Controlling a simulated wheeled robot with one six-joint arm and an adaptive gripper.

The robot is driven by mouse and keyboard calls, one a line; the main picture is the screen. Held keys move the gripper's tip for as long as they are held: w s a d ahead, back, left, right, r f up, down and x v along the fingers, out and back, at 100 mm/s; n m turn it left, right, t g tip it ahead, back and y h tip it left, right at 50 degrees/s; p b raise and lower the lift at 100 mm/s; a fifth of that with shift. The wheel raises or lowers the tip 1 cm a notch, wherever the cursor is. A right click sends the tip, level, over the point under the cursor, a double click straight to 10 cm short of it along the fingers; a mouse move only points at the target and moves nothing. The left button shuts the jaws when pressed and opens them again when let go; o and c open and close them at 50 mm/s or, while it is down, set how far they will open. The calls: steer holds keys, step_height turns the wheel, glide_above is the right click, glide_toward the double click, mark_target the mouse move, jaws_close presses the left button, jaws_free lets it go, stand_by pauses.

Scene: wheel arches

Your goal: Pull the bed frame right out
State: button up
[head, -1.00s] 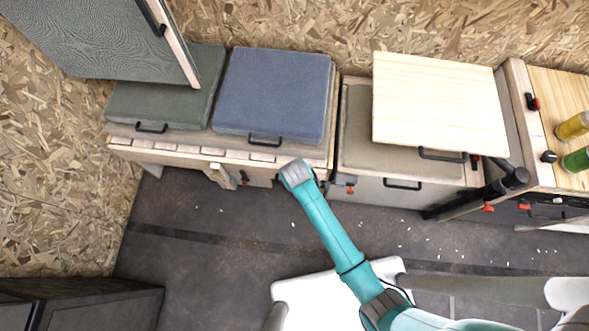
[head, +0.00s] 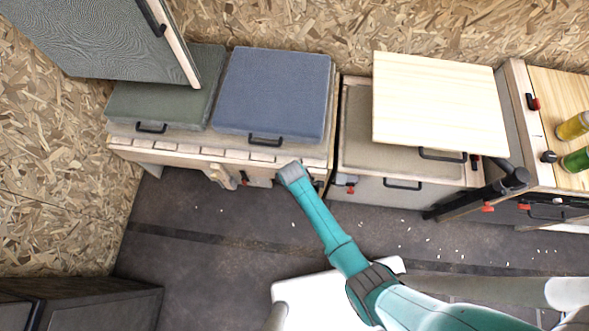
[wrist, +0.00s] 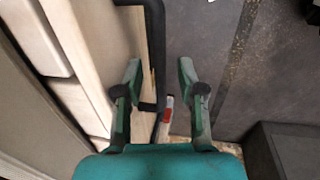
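The bed frame (head: 180,157) is a pale wooden, slatted front under two cushions at the left of the head view. In the wrist view its wooden front (wrist: 95,45) runs along the left, with a black bar handle (wrist: 157,45) standing off it. My gripper (wrist: 159,65) is open, with one finger on each side of the handle's bar. The bar shows between the fingers, with a gap visible on the right finger's side. In the head view my wrist (head: 293,173) is at the frame's right front, and the fingers are hidden.
Green (head: 165,102) and blue (head: 272,92) cushions lie on top of the frame. A cabinet with a drawer (head: 365,190) stands close on its right. A dark box (head: 90,305) stands on the floor at lower left. The floor (head: 215,235) before the frame is mostly clear.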

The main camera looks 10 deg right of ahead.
steer(key=shift+f, duration=0.25)
jaws_close()
steer(key=shift+s, duration=0.1)
